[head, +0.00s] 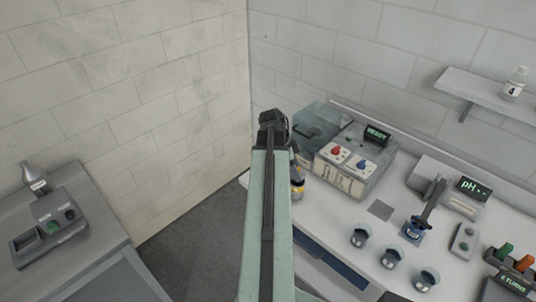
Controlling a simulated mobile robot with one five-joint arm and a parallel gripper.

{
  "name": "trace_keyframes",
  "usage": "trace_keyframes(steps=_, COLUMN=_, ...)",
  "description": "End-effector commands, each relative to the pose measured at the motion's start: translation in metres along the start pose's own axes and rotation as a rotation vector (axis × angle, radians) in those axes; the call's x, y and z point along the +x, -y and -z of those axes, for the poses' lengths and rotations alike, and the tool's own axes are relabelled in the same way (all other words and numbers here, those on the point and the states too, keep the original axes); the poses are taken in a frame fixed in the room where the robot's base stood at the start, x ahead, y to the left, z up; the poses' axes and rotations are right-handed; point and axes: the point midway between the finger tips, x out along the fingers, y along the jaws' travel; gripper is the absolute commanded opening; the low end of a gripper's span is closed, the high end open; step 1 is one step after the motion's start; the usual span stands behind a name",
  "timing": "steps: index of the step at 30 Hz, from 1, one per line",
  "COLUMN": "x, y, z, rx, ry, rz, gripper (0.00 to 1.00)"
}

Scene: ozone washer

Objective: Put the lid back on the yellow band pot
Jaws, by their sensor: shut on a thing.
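A small dark pot with a yellow band (298,186) stands near the left end of the right-hand bench. My arm covers its left side, so I cannot tell whether its top is bare or covered. My arm rises through the middle of the head view and ends in a dark joint. The fingers of my gripper do not show; they seem hidden behind the arm. No lid can be made out, and whatever is in the jaws is hidden too.
A washer unit (345,170) reading READY stands right of the pot, beside a clear teal box (318,122). Several small cups (360,236), a pH meter (462,198) and a tube rack (512,262) occupy the right-hand bench (335,215). A left bench (95,235) holds another device.

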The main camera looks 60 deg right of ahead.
Motion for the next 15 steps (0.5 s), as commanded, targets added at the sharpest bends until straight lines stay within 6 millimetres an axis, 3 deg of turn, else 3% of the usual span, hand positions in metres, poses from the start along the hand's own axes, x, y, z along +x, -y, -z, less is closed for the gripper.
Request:
trace_keyframes(steps=10, x=0.0, y=-0.005, z=0.004, rx=0.008, ry=-0.001, rz=-0.004, gripper=0.19)
trace_keyframes(steps=15, x=-0.03, y=-0.004, z=0.014, rx=0.004, ry=0.0, rz=-0.008, gripper=0.19)
